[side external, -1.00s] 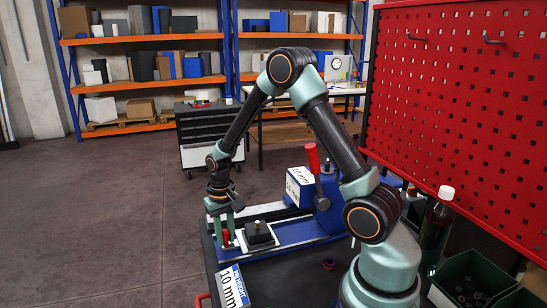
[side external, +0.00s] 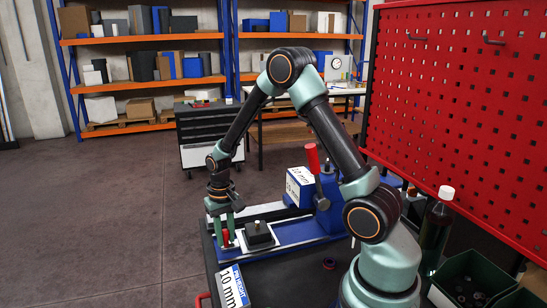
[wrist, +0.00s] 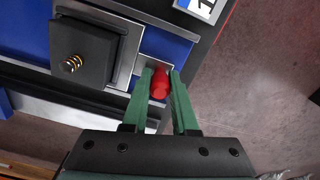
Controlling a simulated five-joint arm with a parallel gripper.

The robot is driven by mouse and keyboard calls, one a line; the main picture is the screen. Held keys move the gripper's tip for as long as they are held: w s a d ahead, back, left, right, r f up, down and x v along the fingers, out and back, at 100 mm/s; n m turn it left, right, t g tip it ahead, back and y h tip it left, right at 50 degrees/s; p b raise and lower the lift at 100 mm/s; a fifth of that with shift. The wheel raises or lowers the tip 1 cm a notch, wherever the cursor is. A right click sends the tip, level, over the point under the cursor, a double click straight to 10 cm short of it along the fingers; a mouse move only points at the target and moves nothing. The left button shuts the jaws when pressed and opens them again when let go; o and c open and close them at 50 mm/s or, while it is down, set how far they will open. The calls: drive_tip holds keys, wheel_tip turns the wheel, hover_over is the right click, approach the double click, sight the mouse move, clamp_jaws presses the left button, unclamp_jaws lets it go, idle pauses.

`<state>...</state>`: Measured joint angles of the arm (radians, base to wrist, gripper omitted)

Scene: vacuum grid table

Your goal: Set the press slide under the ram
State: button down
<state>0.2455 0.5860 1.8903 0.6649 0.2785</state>
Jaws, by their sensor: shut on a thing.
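My gripper (side external: 227,238) is shut on a red knob, also seen between the green fingertips in the wrist view (wrist: 160,82). The knob stands at the outer end of the press slide, a silver plate (wrist: 130,50). A black block (side external: 259,234) with a small brass-coloured post sits on the slide. The slide lies on the blue press bed (side external: 305,232), at its left end. The press (side external: 326,190) with its red lever (side external: 312,158) stands at the bed's right end, apart from the block. The ram's underside is not clear to see.
A 10 mm sign (side external: 232,289) lies at the table's front left. A small dark ring (side external: 329,263) lies on the table. A bottle (side external: 437,228) and green bins (side external: 470,280) are at right.

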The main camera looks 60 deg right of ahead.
sight(260, 227)
drive_tip(key=s+d, duration=0.6)
drive_tip(key=d, duration=0.1)
drive_tip(key=shift+s, duration=0.4)
drive_tip(key=shift+a, duration=0.1)
drive_tip(key=c, duration=0.7)
unclamp_jaws()
drive_tip(key=shift+r, duration=0.1)
wheel_tip(260, 227, up, 12)
